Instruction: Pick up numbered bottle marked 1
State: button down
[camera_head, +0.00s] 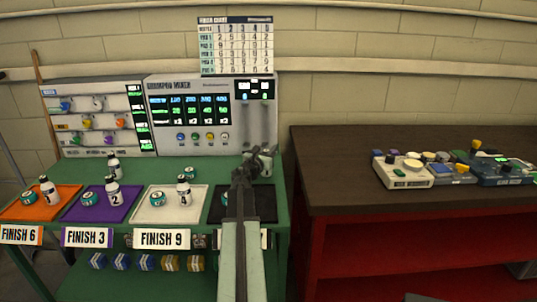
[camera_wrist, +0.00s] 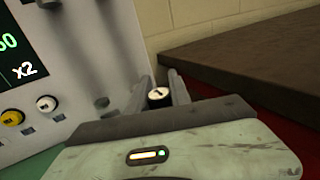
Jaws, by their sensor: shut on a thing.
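My gripper (camera_head: 259,153) is at the right end of the green bench, in front of the mixer machine. In the wrist view my gripper (camera_wrist: 159,88) is shut on a small bottle with a black cap (camera_wrist: 159,96). The cap's top is pale with a dark mark. The fingers hide most of this bottle, and I cannot read its number. Other white bottles with black caps stand upright on the bench: one on the orange tray (camera_head: 48,191), one marked 2 on the purple tray (camera_head: 113,192), one marked 4 on the white tray (camera_head: 184,190), and one behind (camera_head: 114,166).
The mixer machine (camera_head: 190,110) stands close behind and left of my gripper. A black tray (camera_head: 262,205) lies below my arm. Small teal jars (camera_head: 157,199) sit by the bottles. A dark-topped red bench (camera_head: 340,180) at right holds several devices (camera_head: 403,171).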

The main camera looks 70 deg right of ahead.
notch_tip(320, 180, up, 10)
jog(key=p, duration=0.9)
jog(key=shift+f, duration=0.15)
